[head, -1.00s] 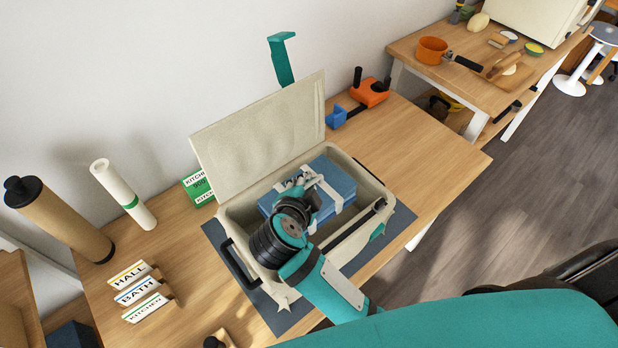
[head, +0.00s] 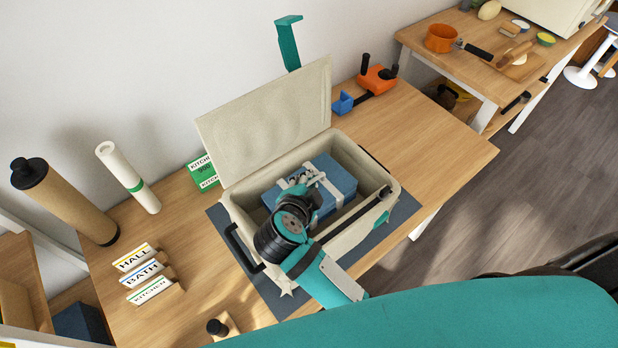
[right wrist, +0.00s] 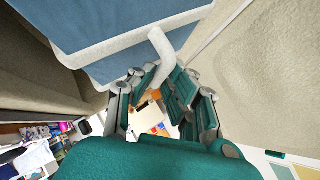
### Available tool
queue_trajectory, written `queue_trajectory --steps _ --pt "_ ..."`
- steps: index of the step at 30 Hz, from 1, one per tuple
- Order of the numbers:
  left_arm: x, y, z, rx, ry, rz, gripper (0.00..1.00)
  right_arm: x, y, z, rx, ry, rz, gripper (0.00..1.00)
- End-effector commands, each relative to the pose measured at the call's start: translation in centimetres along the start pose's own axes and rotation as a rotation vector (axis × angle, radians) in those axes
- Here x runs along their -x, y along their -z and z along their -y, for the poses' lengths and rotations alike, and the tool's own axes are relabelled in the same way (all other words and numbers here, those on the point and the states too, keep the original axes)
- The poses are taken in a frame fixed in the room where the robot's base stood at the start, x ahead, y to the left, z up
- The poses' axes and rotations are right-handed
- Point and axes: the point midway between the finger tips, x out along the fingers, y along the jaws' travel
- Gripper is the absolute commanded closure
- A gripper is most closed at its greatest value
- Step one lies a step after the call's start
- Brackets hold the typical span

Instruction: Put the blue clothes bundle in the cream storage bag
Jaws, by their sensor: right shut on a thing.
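The blue clothes bundle (head: 343,181), tied with white straps, is inside the open cream storage bag (head: 352,239), below its rim. The bag's lid (head: 268,115) stands up at the back. My right gripper (head: 301,184) reaches down into the bag from the front and is shut on the bundle's white strap. In the right wrist view the blue bundle (right wrist: 115,38) fills the upper left, and a strap loop (right wrist: 160,46) runs to the fingers (right wrist: 163,95). Whether the bundle touches the bag's floor is hidden. My left gripper is out of view.
The bag stands on a dark mat (head: 400,212) on a wooden table. Label holders (head: 147,272), a brown tube (head: 62,203) and a white roll (head: 130,180) are to the left. An orange tool (head: 377,79) lies behind. The table's right part is clear.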

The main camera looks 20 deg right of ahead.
Motion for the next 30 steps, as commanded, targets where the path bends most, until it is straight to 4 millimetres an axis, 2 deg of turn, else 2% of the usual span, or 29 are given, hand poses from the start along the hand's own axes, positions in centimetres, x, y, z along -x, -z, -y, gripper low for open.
queue_trajectory --steps 4,13,30 --pt "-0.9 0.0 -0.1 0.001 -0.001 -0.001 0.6 -0.9 -0.9 -1.1 -0.001 0.001 0.0 1.0" --pt "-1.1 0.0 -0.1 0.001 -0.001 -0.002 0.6 -2.1 -1.9 -2.6 0.0 0.001 -0.001 1.0" --pt "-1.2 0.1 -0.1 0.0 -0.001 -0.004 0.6 -2.4 -2.2 -3.0 -0.002 0.002 0.0 1.0"
